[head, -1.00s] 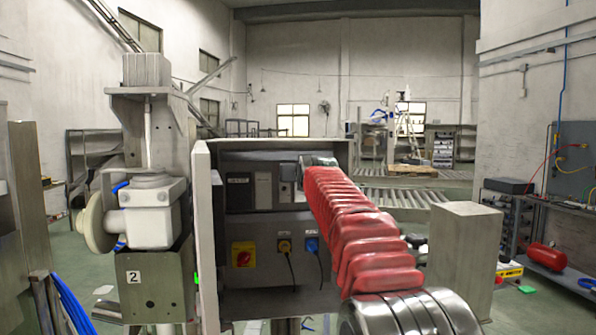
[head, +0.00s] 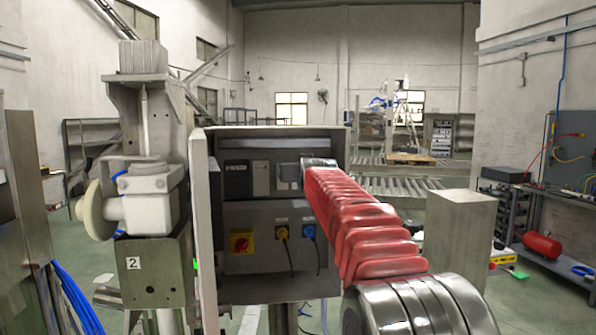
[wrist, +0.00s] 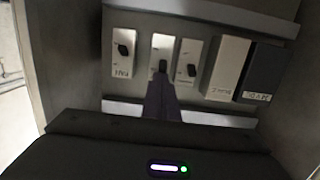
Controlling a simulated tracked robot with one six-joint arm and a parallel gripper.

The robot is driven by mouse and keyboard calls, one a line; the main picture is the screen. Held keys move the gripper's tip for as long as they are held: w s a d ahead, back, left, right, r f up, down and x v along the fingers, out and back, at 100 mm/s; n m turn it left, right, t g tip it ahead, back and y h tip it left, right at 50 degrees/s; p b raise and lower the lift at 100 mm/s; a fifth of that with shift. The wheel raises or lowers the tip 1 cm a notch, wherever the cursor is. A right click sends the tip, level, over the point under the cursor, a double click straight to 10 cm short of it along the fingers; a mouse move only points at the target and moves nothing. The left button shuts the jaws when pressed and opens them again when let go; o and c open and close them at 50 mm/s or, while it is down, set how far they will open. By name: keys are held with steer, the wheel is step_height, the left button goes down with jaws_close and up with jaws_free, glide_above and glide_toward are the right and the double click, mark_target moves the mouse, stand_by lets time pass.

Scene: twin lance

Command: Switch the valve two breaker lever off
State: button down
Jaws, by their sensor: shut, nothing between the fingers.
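The breaker panel sits in an open cabinet (head: 265,291). In the wrist view there are three pale breaker plates with dark levers: a left one (wrist: 123,50) with a readable-looking but unclear label, a middle one (wrist: 161,45) and a right one (wrist: 189,69). My gripper (wrist: 162,82) is shut and slim, its tip over the lower part of the middle plate, at its dark lever. I cannot tell whether it touches. It hides that plate's label, so I cannot tell which plate is valve two. In the head view my arm hides the levers.
A pale box (wrist: 227,68) and a dark box (wrist: 262,74) stand beside the levers. Below, the cabinet has a red-and-yellow switch (head: 241,241) and two plugs with cables. The cabinet's open door (head: 204,230) stands at the left. A grey block (head: 459,238) stands right of my arm.

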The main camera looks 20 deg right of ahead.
steer(key=shift+w+d+f+t, duration=0.1)
steer(key=shift+f+t, duration=0.05)
steer(key=shift+t, duration=0.45)
steer(key=shift+s+f+t+h, duration=0.2)
steer(key=shift+s+t+h, duration=0.1)
steer(key=shift+t, duration=0.4)
stand_by(0.5)
